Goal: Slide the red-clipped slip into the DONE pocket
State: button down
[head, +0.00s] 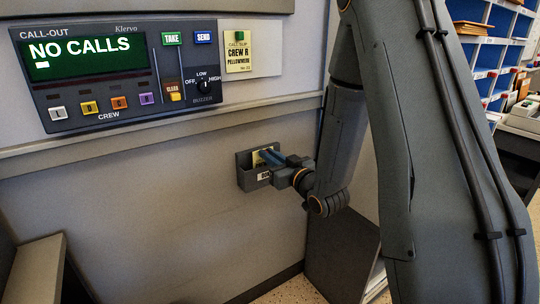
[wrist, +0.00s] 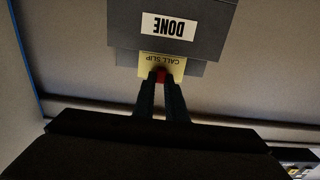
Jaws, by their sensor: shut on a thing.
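The DONE pocket (head: 247,179) is a dark grey holder on the lower wall in the head view. In the wrist view the pocket (wrist: 205,38) shows its white DONE label upside down. My gripper (head: 266,156) reaches to the pocket from the right. In the wrist view my gripper (wrist: 161,80) is shut on the red clip of the yellow call slip (wrist: 162,60). The slip lies against the pocket, with part of it out of sight there. I cannot tell how deep it sits. In the head view only a small yellow patch of the slip (head: 257,158) shows.
A call-out panel (head: 120,72) reading NO CALLS is on the wall above left. A yellow slip with a green clip (head: 238,52) hangs beside it. A wall ledge (head: 150,137) runs below the panel. Blue shelves (head: 490,50) stand at the far right.

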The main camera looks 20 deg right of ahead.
dwell(0.3)
jog(key=c, duration=1.7)
grip_release()
